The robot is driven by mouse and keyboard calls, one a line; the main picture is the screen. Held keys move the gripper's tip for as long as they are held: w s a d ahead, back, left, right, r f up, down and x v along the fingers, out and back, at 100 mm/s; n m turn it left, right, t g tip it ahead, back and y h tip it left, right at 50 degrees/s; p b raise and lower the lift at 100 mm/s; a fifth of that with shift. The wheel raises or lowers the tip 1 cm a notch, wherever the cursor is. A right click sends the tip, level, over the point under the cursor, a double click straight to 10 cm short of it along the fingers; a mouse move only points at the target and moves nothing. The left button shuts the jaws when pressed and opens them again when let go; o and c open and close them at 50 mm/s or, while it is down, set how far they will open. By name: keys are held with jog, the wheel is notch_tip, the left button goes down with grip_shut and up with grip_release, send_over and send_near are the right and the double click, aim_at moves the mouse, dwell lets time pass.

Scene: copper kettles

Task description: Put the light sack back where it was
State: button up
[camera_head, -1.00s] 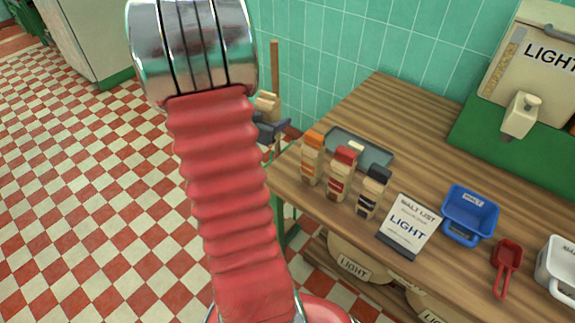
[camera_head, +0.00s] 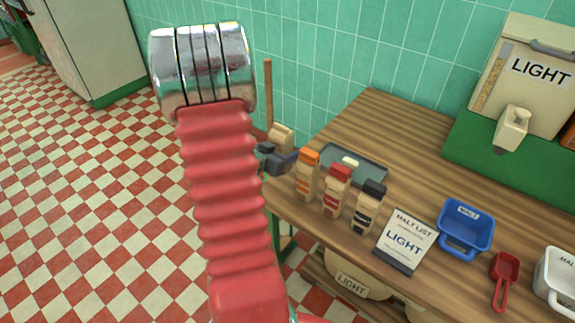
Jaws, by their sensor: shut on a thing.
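My dark grey gripper (camera_head: 277,159) shows small beyond the left end of the table, partly behind my red arm. It is shut on a small tan thing (camera_head: 282,137), which sticks up above the jaws. I cannot tell whether this is part of a sack. A tan sack (camera_head: 350,284) marked LIGHT stands below the tabletop, apart from my gripper, with its upper part hidden by the table edge. More of a similar tan shape shows low to its right, mostly hidden.
The wooden table (camera_head: 385,115) holds several bottles, a grey tray (camera_head: 355,165), a LIGHT sign (camera_head: 405,240), a blue tub (camera_head: 466,225), a red scoop (camera_head: 504,278) and a white tub (camera_head: 558,280). A LIGHT dispenser (camera_head: 515,95) stands behind. A wooden pole (camera_head: 268,95) rises near the wall. The checked floor (camera_head: 90,220) is clear.

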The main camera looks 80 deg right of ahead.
jog(key=shift+f, duration=0.9)
jog(key=shift+f, duration=2.05)
jog(key=shift+f, duration=0.1)
jog(key=o, duration=1.3)
jog(key=shift+c, duration=0.2)
jog(key=shift+w+a+r, duration=0.25)
jog(key=shift+a+r, duration=0.05)
jog(key=shift+a, duration=0.1)
jog(key=v, duration=1.1)
